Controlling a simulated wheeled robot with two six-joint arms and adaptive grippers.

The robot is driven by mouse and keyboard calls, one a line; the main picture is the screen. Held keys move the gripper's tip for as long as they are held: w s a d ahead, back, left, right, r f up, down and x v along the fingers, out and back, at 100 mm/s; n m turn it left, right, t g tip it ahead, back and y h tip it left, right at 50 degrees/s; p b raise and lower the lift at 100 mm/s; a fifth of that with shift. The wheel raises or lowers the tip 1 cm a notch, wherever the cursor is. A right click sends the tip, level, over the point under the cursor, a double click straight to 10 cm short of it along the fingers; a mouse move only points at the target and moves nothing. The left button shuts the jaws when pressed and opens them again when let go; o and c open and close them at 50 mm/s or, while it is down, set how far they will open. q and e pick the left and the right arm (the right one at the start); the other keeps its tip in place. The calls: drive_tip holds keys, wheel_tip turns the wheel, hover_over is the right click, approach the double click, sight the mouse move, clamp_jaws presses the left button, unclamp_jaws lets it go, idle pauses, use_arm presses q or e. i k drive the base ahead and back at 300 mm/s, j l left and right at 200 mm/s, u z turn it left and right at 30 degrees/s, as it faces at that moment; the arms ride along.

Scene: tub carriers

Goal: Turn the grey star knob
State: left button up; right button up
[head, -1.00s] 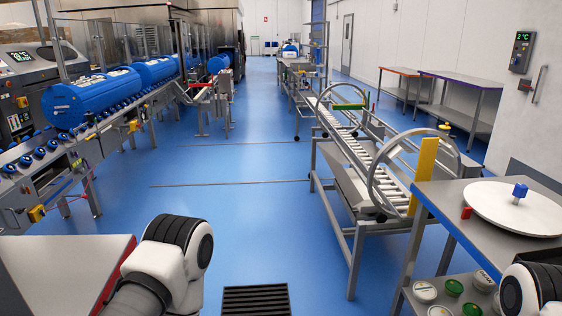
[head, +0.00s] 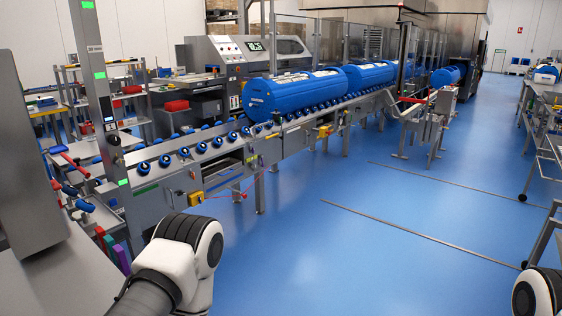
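I cannot make out a grey star knob in the head view; it may be hidden or too small to tell. Neither of my grippers shows. Only a white and black part of my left arm shows at the lower left, and a piece of my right arm at the lower right edge.
A roller conveyor (head: 226,166) with blue rollers runs from the left towards the back, carrying large blue tubs (head: 294,93). A grey machine with a display (head: 256,46) stands behind it. A grey panel (head: 28,150) is close at left. Blue floor (head: 400,230) is open ahead.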

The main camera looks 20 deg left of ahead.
sight(121, 163)
drive_tip(key=i+l+u, duration=0.15)
drive_tip(key=i+u, duration=0.3)
drive_tip(key=i+l+u, duration=0.2)
drive_tip(key=u, duration=0.25)
drive_tip(key=i+l+u, duration=0.2)
drive_tip(key=l+u, duration=0.25)
drive_tip(key=i+l+u, duration=0.2)
drive_tip(key=l+u, duration=0.25)
drive_tip(key=i+l+u, duration=0.1)
drive_tip(key=l+u, duration=0.35)
drive_tip(key=z, duration=0.5)
drive_tip(key=i+z, duration=0.1)
drive_tip(key=z, duration=0.85)
drive_tip(key=i+j+z, duration=0.1)
drive_tip(key=z, duration=0.9)
drive_tip(key=j+z, duration=0.15)
drive_tip(key=j, duration=0.15)
drive_tip(key=i, duration=0.05)
